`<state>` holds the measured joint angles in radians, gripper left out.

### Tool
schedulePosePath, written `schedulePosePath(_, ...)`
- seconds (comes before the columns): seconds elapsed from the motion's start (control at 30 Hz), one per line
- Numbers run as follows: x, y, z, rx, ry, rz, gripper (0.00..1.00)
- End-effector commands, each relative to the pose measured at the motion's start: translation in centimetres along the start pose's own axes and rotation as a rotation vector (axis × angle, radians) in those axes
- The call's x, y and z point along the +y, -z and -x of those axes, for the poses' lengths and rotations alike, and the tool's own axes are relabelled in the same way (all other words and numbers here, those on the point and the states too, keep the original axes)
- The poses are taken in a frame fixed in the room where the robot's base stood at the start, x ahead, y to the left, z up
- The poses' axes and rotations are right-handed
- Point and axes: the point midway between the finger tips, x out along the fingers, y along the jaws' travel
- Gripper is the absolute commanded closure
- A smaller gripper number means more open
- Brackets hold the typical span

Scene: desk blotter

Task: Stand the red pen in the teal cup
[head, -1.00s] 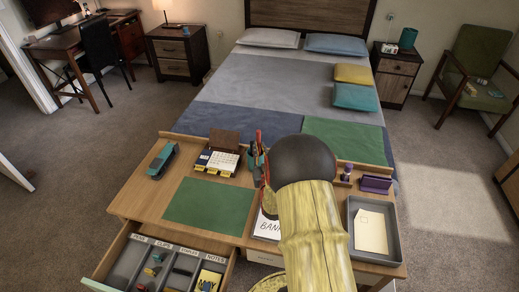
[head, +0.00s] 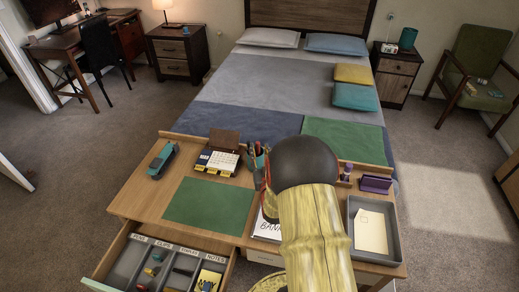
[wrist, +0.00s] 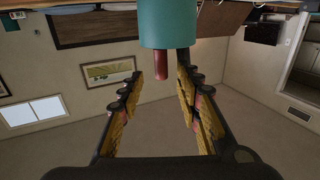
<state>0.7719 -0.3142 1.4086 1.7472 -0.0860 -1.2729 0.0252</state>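The teal cup (head: 254,163) stands at the back of the desk, just left of my arm, with pen tops showing above its rim. In the wrist view the teal cup (wrist: 168,24) appears upside down at the top. A dark red pen end (wrist: 161,66) sticks out of its mouth and looks like the red pen; its lower part is hidden inside the cup. My gripper (wrist: 160,74) is open, with its fingers apart on both sides of the red end. In the head view my arm hides most of the gripper.
A green blotter (head: 210,204) lies clear in front. A grey tray (head: 374,258) with an envelope is at right. The divided drawer (head: 128,262) is open.

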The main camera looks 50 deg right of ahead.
Motion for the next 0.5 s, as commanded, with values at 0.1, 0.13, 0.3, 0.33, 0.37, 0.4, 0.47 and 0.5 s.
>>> schedulePosePath(0.1,0.0,0.0,2.3,-0.001,-0.001,0.0,0.66)
schedulePosePath(0.13,0.0,0.0,3.0,-0.001,-0.001,0.0,0.66)
schedulePosePath(0.3,0.1,0.0,6.4,0.0,-0.002,0.0,0.66)
schedulePosePath(0.33,0.1,0.0,7.0,0.0,-0.002,0.0,0.66)
schedulePosePath(0.37,0.1,0.0,7.5,-0.001,-0.002,0.0,0.66)
schedulePosePath(0.4,0.0,0.0,8.1,-0.001,-0.002,0.0,0.66)
schedulePosePath(0.47,0.0,0.0,8.9,0.0,-0.001,0.0,0.66)
schedulePosePath(0.5,0.0,0.0,9.4,-0.001,-0.001,0.0,0.66)
